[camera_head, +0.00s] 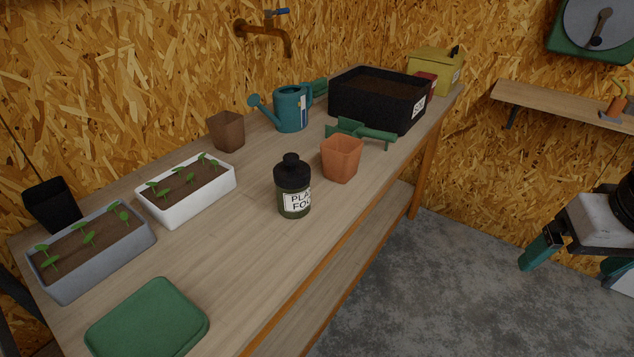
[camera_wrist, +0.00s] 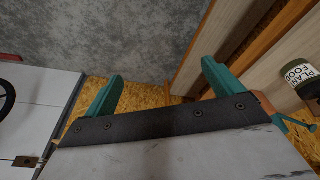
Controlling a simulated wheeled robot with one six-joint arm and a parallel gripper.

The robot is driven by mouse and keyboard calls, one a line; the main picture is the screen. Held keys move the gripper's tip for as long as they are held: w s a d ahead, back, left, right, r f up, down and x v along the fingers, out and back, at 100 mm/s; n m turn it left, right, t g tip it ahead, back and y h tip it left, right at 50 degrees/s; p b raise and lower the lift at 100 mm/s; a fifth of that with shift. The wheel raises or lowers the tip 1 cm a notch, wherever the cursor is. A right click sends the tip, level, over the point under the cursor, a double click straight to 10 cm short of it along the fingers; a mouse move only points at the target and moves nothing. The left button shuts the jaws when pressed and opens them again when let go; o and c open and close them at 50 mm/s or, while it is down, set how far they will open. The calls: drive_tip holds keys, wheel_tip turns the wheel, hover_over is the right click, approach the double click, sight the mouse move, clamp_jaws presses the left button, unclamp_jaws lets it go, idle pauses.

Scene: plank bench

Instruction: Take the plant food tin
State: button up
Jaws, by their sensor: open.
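The plant food tin (camera_head: 293,189) is a dark green container with a black cap and a white label. It stands upright near the front edge of the bench (camera_head: 236,254), left of the terracotta pot. It also shows at the right edge of the wrist view (camera_wrist: 298,76), partly cut off by the frame. My gripper (camera_head: 574,264) is off to the right, beyond the bench and well apart from the tin. Its two green fingers are spread with nothing between them, as the wrist view shows (camera_wrist: 163,72).
Seedling trays (camera_head: 160,212) and a green cushion (camera_head: 148,320) lie left. A watering can (camera_head: 292,108) and black soil box (camera_head: 375,118) stand behind. Open floor (camera_head: 450,290) lies right.

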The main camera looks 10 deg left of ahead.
sight(294, 192)
drive_tip(key=w+a+f+n+t+y, duration=0.2)
drive_tip(key=w+a+f, duration=0.1)
drive_tip(key=w+a, duration=0.5)
drive_tip(key=w+a+f+n+t+y, duration=0.1)
drive_tip(key=w+a+f+n+t, duration=0.15)
drive_tip(key=w+a, duration=0.55)
drive_tip(key=a+f+n+y, duration=0.1)
drive_tip(key=a+f+y, duration=0.1)
drive_tip(key=a, duration=0.5)
drive_tip(key=a+f+n+t+y, duration=0.1)
drive_tip(key=a+f+n+y, duration=0.1)
drive_tip(key=a, duration=0.5)
drive_tip(key=a+f+n+y, duration=0.1)
drive_tip(key=a+f+y, duration=0.1)
drive_tip(key=a, duration=0.5)
drive_tip(key=shift+n+y, duration=0.25)
drive_tip(key=shift+y, duration=0.35)
drive_tip(key=x, duration=0.7)
drive_tip(key=shift+w+a+r, duration=0.2)
drive_tip(key=shift+w+a, duration=0.05)
drive_tip(key=shift+a, duration=0.2)
drive_tip(key=c, duration=1.5)
